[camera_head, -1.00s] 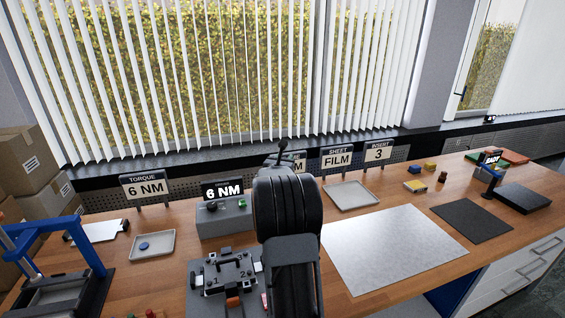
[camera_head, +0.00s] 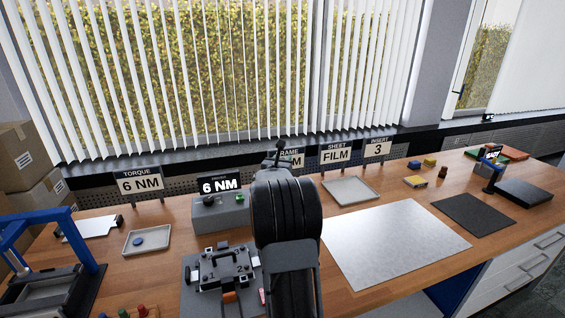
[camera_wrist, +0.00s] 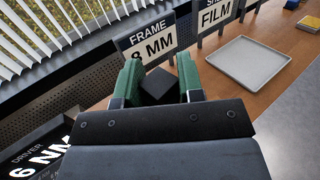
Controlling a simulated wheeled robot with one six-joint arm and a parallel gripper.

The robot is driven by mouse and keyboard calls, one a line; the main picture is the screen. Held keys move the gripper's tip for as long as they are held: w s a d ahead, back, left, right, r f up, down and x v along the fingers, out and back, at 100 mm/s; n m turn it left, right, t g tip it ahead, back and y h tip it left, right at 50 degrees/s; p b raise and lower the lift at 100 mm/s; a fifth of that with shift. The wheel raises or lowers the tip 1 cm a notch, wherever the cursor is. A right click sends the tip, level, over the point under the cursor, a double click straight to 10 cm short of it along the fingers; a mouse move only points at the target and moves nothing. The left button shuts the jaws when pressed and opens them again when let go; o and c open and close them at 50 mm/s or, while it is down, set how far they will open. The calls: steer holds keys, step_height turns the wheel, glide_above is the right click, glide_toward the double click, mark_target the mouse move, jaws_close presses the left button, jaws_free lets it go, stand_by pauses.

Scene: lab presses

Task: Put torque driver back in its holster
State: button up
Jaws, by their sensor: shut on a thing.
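In the wrist view my gripper (camera_wrist: 160,68) has two green fingers shut on a dark, square-ended thing, which I take to be the torque driver (camera_wrist: 158,88). Most of the driver is hidden. It is held up in front of the "FRAME 8 MM" sign (camera_wrist: 150,45). In the head view my own arm hides the fingers, and a small dark part shows above it. Several coloured tops, red and green among them (camera_head: 142,310), show at the bottom edge. I cannot tell which thing is the holster.
The driver unit (camera_head: 220,212) reads "6 NM", near the "TORQUE 6 NM" sign (camera_head: 139,184). A fixture with numbers (camera_head: 228,268) lies in front. A grey tray (camera_head: 146,241) holds a blue disc. A blue-framed press (camera_head: 50,255) stands left. A pale sheet (camera_head: 395,245) lies right.

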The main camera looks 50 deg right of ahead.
steer(key=shift+f+b, duration=0.95)
steer(key=shift+f, duration=0.2)
steer(key=shift+b, duration=1)
stand_by(1.3)
steer(key=shift+f+b, duration=2.9)
steer(key=shift+b, duration=0.5)
steer(key=o, duration=0.9)
steer(key=shift+o, duration=1)
steer(key=shift+f, duration=0.15)
steer(key=b+v, duration=0.1)
steer(key=v, duration=1.3)
